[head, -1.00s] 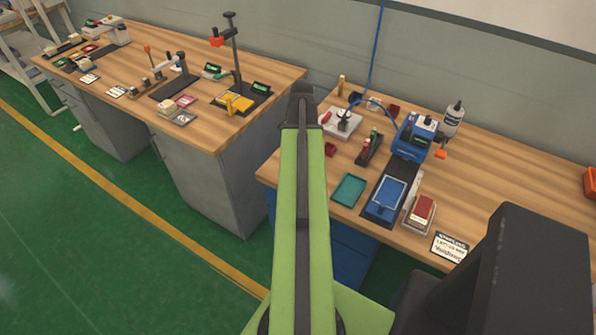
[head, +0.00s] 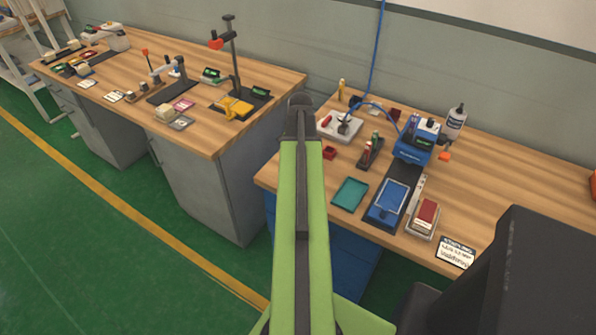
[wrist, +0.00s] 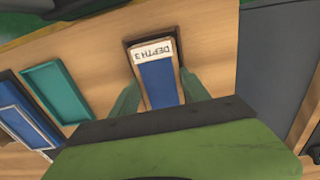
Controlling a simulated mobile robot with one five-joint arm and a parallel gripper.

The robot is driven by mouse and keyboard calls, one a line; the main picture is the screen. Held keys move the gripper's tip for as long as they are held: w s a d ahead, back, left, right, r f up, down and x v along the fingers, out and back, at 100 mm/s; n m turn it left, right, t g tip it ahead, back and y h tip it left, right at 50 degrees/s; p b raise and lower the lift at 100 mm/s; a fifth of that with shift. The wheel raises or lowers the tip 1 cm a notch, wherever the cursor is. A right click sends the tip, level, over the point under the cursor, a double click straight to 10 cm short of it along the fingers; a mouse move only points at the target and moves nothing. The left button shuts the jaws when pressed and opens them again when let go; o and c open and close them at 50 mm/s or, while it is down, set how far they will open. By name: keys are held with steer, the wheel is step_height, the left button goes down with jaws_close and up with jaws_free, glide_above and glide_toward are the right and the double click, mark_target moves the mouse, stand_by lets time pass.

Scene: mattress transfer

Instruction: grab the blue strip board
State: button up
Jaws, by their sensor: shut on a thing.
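The blue strip board (wrist: 158,82), with a pale edge and a white label reading "DEPTH 3" upside down, is in the middle of the wrist view. My gripper (wrist: 157,92) has one green finger on each side of it and is shut on it. The board is over a dark rectangular piece (wrist: 131,42) on the wooden bench; I cannot tell whether it is lifted clear. In the head view, my own arm hides the board and the fingertips.
A teal tray (head: 350,193) and a blue framed tray (head: 390,201) lie on the right bench (head: 500,175), with a red block (head: 426,213) beside them. A blue machine (head: 415,150) and a bottle (head: 455,120) stand behind. A gap separates the left bench (head: 215,140).

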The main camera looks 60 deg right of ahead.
steer(key=shift+r, duration=0.1)
steer(key=r+p, duration=0.5)
steer(key=shift+s+d+r, duration=0.1)
steer(key=shift+s, duration=0.3)
steer(key=s+d+r+p, duration=0.3)
steer(key=s+r+p, duration=0.2)
steer(key=s, duration=0.5)
steer(key=shift+d+r+p, duration=0.3)
steer(key=shift+d+p, duration=0.1)
steer(key=shift+p, duration=0.1)
